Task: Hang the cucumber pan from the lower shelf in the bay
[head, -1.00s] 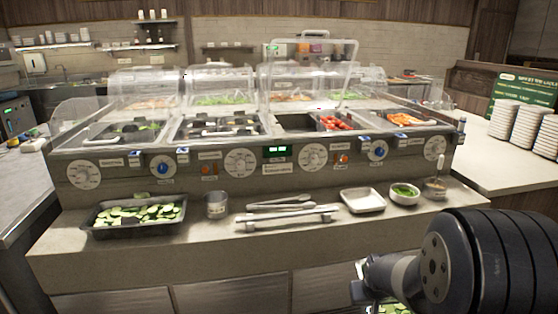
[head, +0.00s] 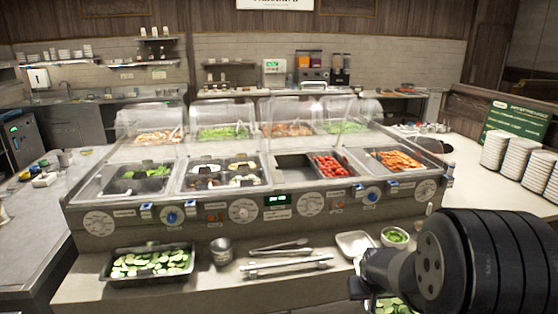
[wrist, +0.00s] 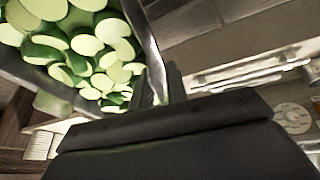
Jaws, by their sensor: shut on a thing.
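My gripper (wrist: 168,85) is shut on the near wall of a metal pan (wrist: 149,45) filled with cucumber slices (wrist: 85,45) in the wrist view. In the head view, my arm covers most of this pan; a few of its green slices (head: 390,306) show at the bottom edge. The counter's upper deck holds a dark well (head: 292,167) that looks empty, left of the red tomatoes (head: 331,166). I cannot tell which part is the lower shelf of the bay.
A dark tray of cut green vegetables (head: 150,265), a metal cup (head: 221,252), tongs (head: 280,247), a white dish (head: 355,242) and a bowl of greens (head: 395,237) stand on the front ledge. Stacked plates (head: 508,153) are at right. Clear lids (head: 225,113) cover the back row.

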